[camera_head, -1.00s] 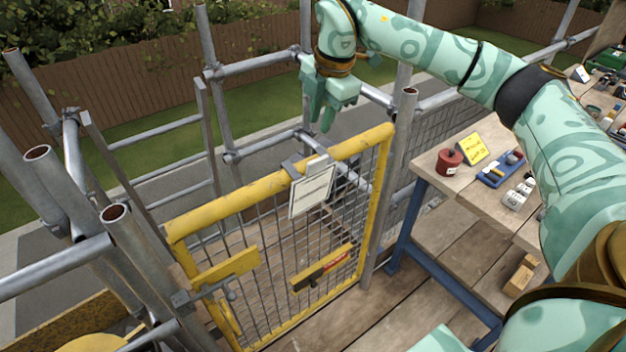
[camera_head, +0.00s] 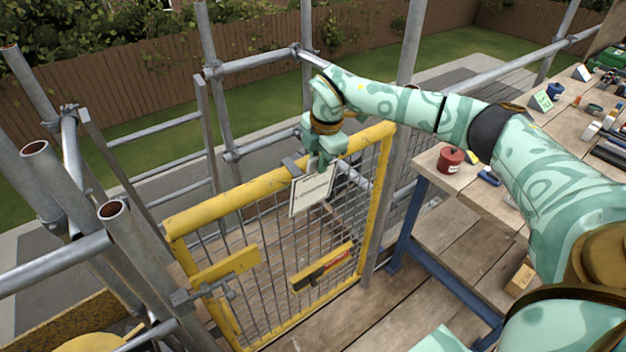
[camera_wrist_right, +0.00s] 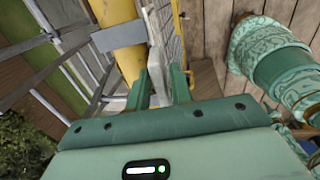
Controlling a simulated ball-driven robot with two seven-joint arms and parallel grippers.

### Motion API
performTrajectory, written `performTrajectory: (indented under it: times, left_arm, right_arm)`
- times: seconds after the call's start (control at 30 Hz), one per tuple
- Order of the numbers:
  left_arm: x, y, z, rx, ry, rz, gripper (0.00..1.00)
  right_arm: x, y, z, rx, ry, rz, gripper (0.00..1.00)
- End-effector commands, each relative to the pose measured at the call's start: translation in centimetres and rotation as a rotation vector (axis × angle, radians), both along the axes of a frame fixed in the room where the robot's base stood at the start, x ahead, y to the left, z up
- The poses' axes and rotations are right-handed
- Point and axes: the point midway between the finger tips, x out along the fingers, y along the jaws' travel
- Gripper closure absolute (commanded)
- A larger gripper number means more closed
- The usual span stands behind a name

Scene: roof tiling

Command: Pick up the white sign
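The white sign (camera_head: 312,192) hangs on the front of a yellow mesh gate (camera_head: 230,205), near the middle of its top rail. It is a flat pale panel with faint lines of print. My right gripper (camera_head: 321,163) points down at the top of the sign, fingers on either side of its grey upper part. In the right wrist view the two green fingers (camera_wrist_right: 161,88) stand apart, with the pale top of the sign (camera_wrist_right: 158,62) between them. Firm contact on both sides is not visible. My left gripper is out of view.
Scaffold poles (camera_head: 135,255) stand left of the gate, and another pole rises behind its right end. A wooden workbench (camera_head: 440,180) at right holds a red tin (camera_head: 451,160), a green card (camera_head: 541,101) and small items. A red-and-black latch (camera_head: 322,268) sits lower on the gate.

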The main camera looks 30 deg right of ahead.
Motion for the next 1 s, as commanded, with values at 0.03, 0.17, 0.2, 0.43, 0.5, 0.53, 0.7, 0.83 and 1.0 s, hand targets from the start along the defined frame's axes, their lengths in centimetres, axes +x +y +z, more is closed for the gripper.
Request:
performTrajectory:
  times: [0.03, 0.17, 0.2, 0.43, 0.5, 0.53, 0.7, 0.83, 1.0]
  left_arm:
    - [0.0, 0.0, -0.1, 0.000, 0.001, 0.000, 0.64]
    - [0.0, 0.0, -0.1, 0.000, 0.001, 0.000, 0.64]
    - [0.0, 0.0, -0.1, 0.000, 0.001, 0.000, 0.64]
    - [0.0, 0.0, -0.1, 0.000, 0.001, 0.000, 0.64]
    - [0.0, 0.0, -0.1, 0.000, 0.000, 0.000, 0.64]
    - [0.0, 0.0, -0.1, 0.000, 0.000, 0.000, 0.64]
    - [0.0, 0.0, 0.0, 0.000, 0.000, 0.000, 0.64]
    - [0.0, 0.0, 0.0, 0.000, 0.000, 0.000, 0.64]
    - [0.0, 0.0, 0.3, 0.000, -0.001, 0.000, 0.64]
  right_arm:
    - [0.0, 0.0, -0.5, 0.000, 0.001, 0.000, 0.78]
    - [0.1, 0.0, -0.7, 0.000, -0.001, 0.000, 0.78]
    - [0.1, 0.0, -0.7, 0.000, -0.001, 0.000, 0.78]
    - [0.1, 0.0, -0.6, 0.000, -0.001, 0.000, 1.00]
    - [0.1, 0.0, -0.6, 0.000, -0.001, 0.000, 1.00]
    - [0.1, 0.0, -0.6, 0.000, -0.001, 0.000, 1.00]
    - [0.1, 0.0, -0.5, 0.000, -0.001, 0.000, 1.00]
    - [0.0, 0.0, 0.1, 0.000, -0.002, 0.000, 1.00]
    - [-0.4, -0.1, 2.3, 0.000, -0.004, 0.000, 1.00]
